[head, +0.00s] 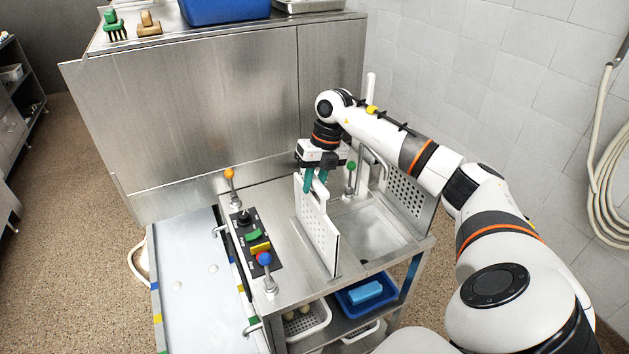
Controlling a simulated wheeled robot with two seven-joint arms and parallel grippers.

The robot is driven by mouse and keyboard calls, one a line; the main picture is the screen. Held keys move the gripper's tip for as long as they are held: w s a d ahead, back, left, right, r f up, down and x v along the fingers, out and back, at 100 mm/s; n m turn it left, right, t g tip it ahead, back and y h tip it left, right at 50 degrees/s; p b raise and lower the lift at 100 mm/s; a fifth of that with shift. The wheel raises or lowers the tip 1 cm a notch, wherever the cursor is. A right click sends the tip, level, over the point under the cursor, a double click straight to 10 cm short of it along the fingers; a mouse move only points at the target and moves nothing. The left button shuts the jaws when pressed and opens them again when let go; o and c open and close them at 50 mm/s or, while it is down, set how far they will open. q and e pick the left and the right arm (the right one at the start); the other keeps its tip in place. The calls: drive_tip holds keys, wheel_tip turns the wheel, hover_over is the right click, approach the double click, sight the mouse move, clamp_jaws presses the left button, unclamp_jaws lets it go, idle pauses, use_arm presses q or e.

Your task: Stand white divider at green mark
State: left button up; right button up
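The white divider (318,235) is a thin upright panel with small holes. It stands along the left side of the shallow steel basin on the cart top; whether its lower edge touches the surface is unclear. My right gripper (316,182) points down at the divider's far upper edge, its teal fingers closed about it. A post with a green ball (351,167) rises behind and to the right of the divider, apart from it. A green button (253,236) sits on the black control panel to the left. My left gripper is out of view.
An orange-ball post (229,174) and a blue-ball post (264,258) stand left of the divider. A perforated white panel (405,193) stands at the basin's right side. The steel basin (375,232) between is empty. Blue and white baskets sit on the lower shelf.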

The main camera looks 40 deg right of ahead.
clamp_jaws()
drive_tip(key=shift+r, duration=0.2)
drive_tip(key=shift+a+p+v, duration=0.25)
drive_tip(key=shift+p+v, duration=0.7)
drive_tip(key=shift+v, duration=0.1)
drive_tip(key=shift+w+r, duration=0.1)
